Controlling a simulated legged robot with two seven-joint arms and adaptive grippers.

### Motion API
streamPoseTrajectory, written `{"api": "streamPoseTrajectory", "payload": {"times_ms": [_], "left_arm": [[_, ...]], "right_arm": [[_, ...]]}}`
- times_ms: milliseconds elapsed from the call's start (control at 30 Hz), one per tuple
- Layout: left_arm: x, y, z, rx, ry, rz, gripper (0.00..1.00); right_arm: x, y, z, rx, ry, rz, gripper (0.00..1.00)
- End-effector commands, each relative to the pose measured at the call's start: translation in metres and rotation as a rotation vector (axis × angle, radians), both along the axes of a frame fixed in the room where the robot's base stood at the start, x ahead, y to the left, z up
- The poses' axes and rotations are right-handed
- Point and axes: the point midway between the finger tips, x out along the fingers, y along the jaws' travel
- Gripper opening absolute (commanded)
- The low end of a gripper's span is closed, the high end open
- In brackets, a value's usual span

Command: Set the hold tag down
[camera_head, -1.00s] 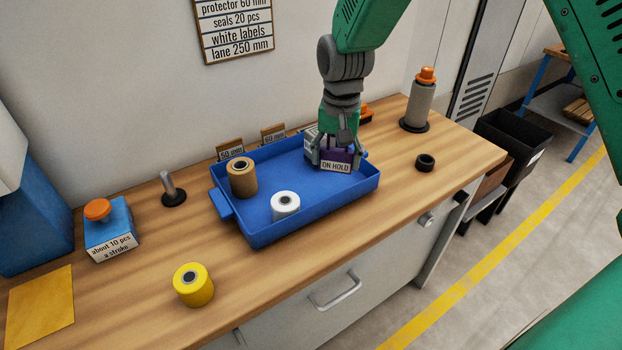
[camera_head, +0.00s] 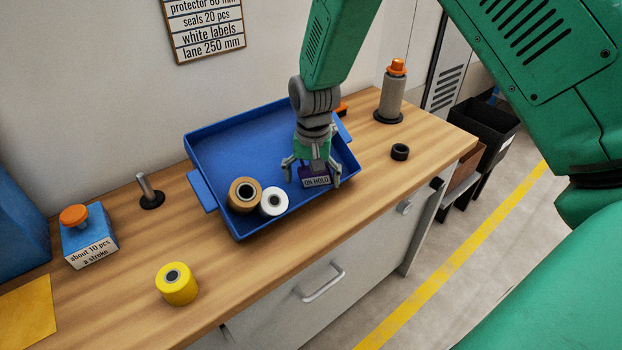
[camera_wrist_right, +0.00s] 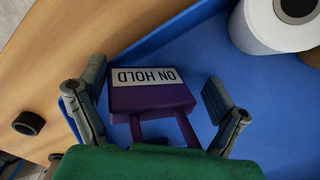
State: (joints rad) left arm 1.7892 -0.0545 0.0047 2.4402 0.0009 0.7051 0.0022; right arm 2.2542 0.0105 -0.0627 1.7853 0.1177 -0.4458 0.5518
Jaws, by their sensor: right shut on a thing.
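The hold tag (camera_head: 316,182) is a purple stand with a white "ON HOLD" label. It is low at the front right of the blue tray (camera_head: 234,135). My right gripper (camera_head: 311,172) is above the tray with its fingers on both sides of the tag, shut on it. In the right wrist view the tag (camera_wrist_right: 152,92) sits between the two fingers (camera_wrist_right: 148,98) over the blue tray surface. Whether its base touches the tray floor I cannot tell. My left gripper is not in view.
A brown roll (camera_head: 243,194) and a white roll (camera_head: 273,202) stand together in the tray's front left. A yellow roll (camera_head: 177,284), a blue box with orange knob (camera_head: 88,238), a metal post (camera_head: 150,192) and a black ring (camera_head: 399,152) stand on the wooden bench.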

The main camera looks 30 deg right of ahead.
Motion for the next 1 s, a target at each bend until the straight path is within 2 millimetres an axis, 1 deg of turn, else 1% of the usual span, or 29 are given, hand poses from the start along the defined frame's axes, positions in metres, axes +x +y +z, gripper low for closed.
{"api": "streamPoseTrajectory", "payload": {"times_ms": [33, 733, 867, 967, 1000], "left_arm": [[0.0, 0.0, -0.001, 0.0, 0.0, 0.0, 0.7], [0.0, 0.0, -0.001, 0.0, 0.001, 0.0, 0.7], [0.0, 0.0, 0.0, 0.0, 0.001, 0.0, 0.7], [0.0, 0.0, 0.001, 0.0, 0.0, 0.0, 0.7], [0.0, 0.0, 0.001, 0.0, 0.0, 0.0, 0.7]], "right_arm": [[-0.003, -0.001, -0.006, -0.004, 0.005, 0.001, 0.68], [-0.002, 0.003, -0.003, -0.008, 0.003, 0.003, 0.68], [-0.002, 0.003, 0.012, -0.009, -0.001, 0.004, 0.68], [-0.003, 0.003, 0.033, -0.011, -0.003, 0.004, 0.68], [-0.004, 0.003, 0.043, -0.011, -0.005, 0.004, 0.68]]}}
